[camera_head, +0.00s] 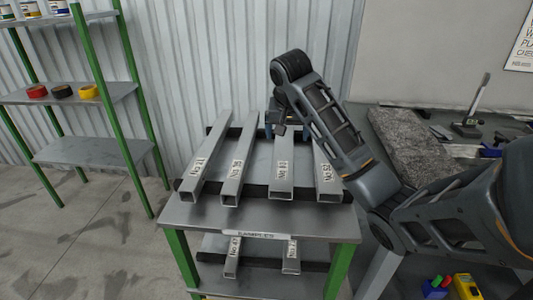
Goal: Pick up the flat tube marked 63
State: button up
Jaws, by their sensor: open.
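Several grey metal tubes lie side by side on the top of a steel table (190,217) with green legs, their near ends toward me. The rightmost tube (326,178) has a label that seems to end in 3, perhaps 63, but it is too small to read surely. Left of it lies a tube (281,171) with a label like 83 or 63, then two more tubes (239,170) (203,165). My gripper (277,128) hangs over the far part of the tubes, open and apparently empty. My arm hides the far end of the rightmost tube.
Dark bars (258,188) support the tubes. A lower shelf holds two shorter tubes (233,256) (291,257). A green-framed shelf unit (95,151) stands left. A grey stone slab (412,143) and a stand (467,128) are on the right. My arm fills the right side.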

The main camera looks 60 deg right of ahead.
aim_at(284, 147)
jog(key=shift+w+p+x, duration=0.2)
jog(key=shift+p+x, duration=0.05)
jog(key=shift+x, duration=1.65)
jog(key=shift+w+p+x, duration=0.2)
jog(key=shift+p+x, duration=0.05)
jog(key=shift+x, duration=1.7)
jog(key=shift+r, duration=0.1)
jog(key=c, duration=1.5)
